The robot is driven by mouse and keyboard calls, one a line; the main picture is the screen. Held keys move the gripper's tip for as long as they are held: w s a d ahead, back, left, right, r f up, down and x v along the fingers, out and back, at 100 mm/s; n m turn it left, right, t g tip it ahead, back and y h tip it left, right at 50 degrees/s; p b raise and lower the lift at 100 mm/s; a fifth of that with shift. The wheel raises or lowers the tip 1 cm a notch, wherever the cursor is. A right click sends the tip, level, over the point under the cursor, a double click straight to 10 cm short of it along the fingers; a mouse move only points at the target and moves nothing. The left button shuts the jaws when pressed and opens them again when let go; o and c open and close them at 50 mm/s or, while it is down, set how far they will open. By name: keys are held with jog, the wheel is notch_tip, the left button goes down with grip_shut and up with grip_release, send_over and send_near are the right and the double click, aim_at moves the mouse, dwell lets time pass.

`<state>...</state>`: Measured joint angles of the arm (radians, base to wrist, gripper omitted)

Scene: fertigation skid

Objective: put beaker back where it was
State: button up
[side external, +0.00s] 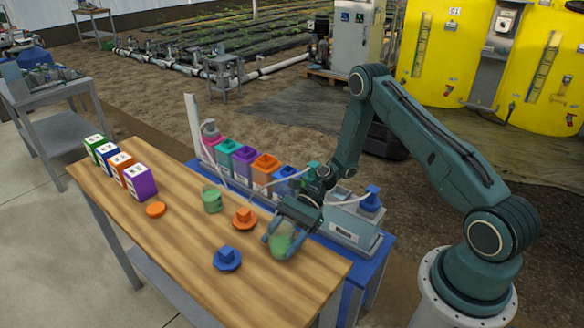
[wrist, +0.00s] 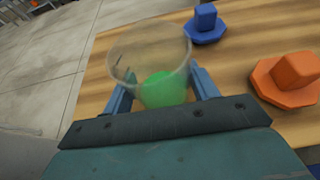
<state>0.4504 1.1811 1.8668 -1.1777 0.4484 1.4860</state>
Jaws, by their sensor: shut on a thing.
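A clear beaker (wrist: 150,55) with green contents is between my gripper's (wrist: 163,88) blue fingers in the wrist view. My gripper is shut on it. In the side view the same beaker (side external: 281,247) is at the front right part of the wooden table (side external: 190,240), below my gripper (side external: 283,228). I cannot tell whether its base touches the table.
An orange knobbed piece (side external: 244,218) and a blue one (side external: 227,259) lie near the held beaker. An orange disc (side external: 155,209) and several coloured boxes (side external: 140,182) are farther left. The front-left table is clear.

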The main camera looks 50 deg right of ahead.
jog(key=shift+f, duration=0.1)
jog(key=o, duration=1.1)
jog(key=v, duration=1.2)
